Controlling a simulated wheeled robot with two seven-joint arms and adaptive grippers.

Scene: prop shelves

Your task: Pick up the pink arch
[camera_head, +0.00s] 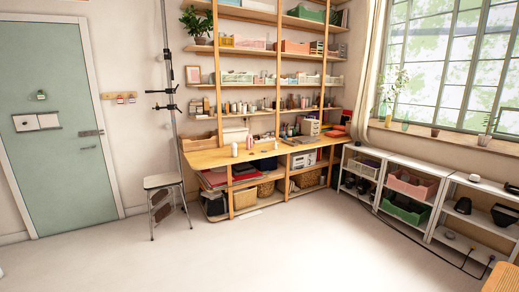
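I cannot make out a pink arch for certain from this distance. A small pinkish object (249,142) stands on the wooden desk (212,158) by the far wall, too small to tell its shape. A small white object (234,149) stands just left of it. Neither of my grippers is in view.
Tall wooden shelves (279,70) hold bins and bottles above the desk. A stool (163,181) stands left of it. Low white shelves (440,170) with a pink bin (412,184) and a green bin (404,208) line the right. A wooden edge (503,279) shows bottom right. The middle floor is clear.

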